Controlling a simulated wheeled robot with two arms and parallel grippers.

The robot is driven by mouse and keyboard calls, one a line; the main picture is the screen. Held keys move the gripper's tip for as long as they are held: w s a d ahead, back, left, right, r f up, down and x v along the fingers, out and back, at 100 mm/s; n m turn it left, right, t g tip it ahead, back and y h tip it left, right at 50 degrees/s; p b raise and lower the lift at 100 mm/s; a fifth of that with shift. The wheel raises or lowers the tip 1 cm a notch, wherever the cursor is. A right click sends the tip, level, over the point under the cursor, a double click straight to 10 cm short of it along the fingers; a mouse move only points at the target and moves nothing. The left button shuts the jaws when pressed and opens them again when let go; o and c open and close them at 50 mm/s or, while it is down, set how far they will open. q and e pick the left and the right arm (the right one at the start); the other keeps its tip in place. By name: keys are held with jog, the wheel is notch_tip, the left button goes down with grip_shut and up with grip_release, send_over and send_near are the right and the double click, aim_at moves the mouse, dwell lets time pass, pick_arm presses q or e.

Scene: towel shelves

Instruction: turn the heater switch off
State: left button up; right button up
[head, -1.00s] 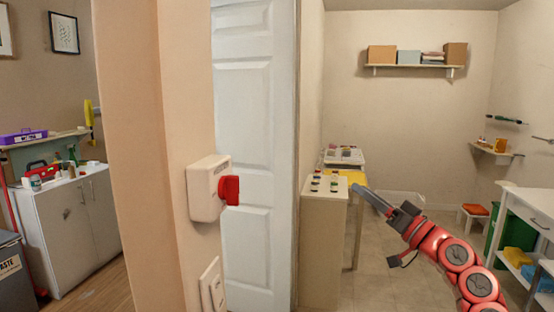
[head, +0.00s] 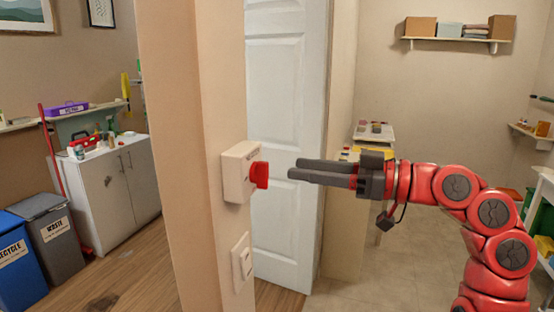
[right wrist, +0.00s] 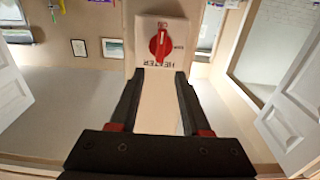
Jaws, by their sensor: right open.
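The heater switch is a white box (head: 235,180) with a red rotary knob (head: 261,175), mounted on the end face of a beige wall. In the right wrist view the box (right wrist: 176,28) appears upside down with "HEATER" lettering, and the red knob (right wrist: 160,45) lies just beyond my fingertips. My right gripper (head: 291,169) is open and empty, pointing left at the knob, with a small gap between them. It also shows in the right wrist view (right wrist: 160,72), its two dark fingers spread apart. My left gripper is not in view.
A second white wall plate (head: 242,262) sits below the switch. A white panelled door (head: 280,130) stands behind it. Bins and a grey cabinet (head: 112,190) are at the left, beyond the wall. The space around my right gripper looks clear.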

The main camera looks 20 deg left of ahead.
aim_at(268, 164)
jog(key=a, duration=0.5)
jog(key=shift+w+a+p, duration=0.15)
jog(key=shift+a+p, duration=0.25)
grip_shut()
